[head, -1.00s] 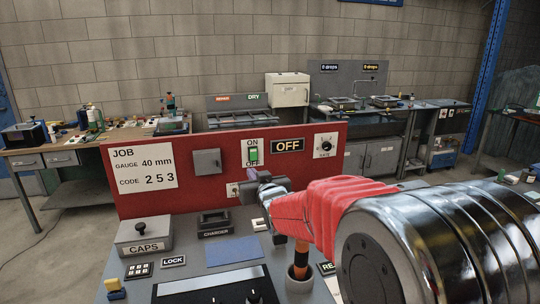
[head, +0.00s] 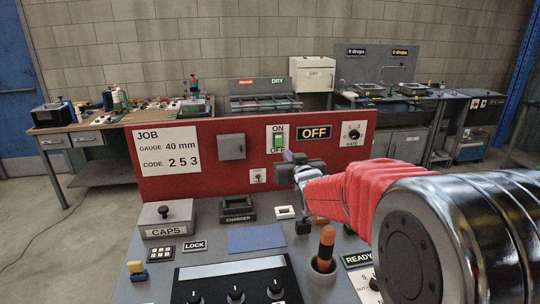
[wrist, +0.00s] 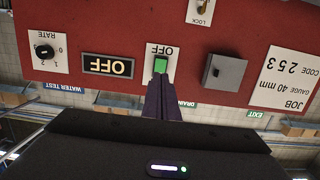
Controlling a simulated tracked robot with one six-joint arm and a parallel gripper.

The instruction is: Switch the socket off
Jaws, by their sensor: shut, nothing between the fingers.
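The red panel (head: 207,186) carries a white plate marked ON above and OFF below, with a green rocker switch (head: 278,140) in it. A black sign (head: 314,132) reading OFF is to its right. My gripper (head: 290,157) is shut and empty, just in front of the plate, overlapping its lower edge in the head view. In the wrist view, which is upside down, the shut purple fingers (wrist: 163,86) point at the green rocker (wrist: 160,65). Their tips meet its lower edge in the picture and hide the ON label. I cannot tell whether they touch.
A grey box (head: 231,147) and a small LOCK toggle (wrist: 204,8) are also on the panel. A RATE dial (head: 353,133) is at right. The desk in front holds a CAPS box (head: 166,217), a charger (head: 238,209) and an orange-handled tool (head: 326,243) in a holder.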

